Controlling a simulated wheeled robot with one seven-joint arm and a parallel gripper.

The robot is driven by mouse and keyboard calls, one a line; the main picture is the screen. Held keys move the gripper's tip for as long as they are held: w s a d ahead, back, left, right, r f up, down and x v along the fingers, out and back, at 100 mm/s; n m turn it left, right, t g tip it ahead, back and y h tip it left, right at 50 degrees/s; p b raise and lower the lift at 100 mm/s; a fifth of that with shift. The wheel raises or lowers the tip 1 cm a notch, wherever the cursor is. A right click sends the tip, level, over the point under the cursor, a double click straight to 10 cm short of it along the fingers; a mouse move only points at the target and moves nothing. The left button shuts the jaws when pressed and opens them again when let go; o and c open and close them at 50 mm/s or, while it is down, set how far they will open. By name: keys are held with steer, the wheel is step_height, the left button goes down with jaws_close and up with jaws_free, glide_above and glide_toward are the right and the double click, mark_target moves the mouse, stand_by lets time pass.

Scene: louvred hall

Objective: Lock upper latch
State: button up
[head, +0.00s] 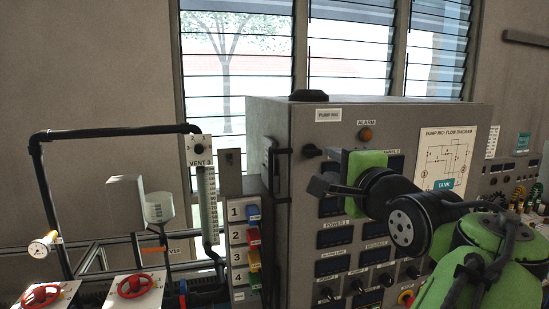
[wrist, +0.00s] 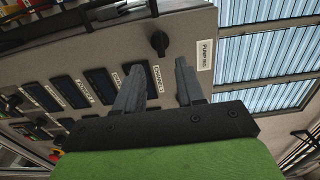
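The grey pump rig cabinet (head: 300,200) stands in the middle of the head view. A small black turn latch (head: 311,150) sits at the upper left of its front, below the PUMP RIG label. The latch also shows in the wrist view (wrist: 160,43), just beyond the gap between my fingers; its locked state is unclear. My gripper (head: 320,187) is in front of the panel, a little below and right of the latch. In the wrist view its two grey fingers (wrist: 157,78) are apart with nothing between them. Any lower latch cannot be made out.
A black handle (head: 272,160) stands out at the cabinet's left edge. Numbered colored tags (head: 253,235), a vent gauge (head: 207,205) and red valve wheels (head: 135,285) lie to the left. Displays and knobs cover the panel below my gripper. Louvred windows (head: 240,60) are behind.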

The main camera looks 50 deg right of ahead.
mark_target(314, 153)
steer(key=x, duration=0.8)
steer(key=shift+p, duration=0.35)
steer(key=shift+w, duration=0.3)
steer(key=shift+d, duration=0.15)
jaws_close()
steer(key=shift+p, duration=0.35)
stand_by(0.3)
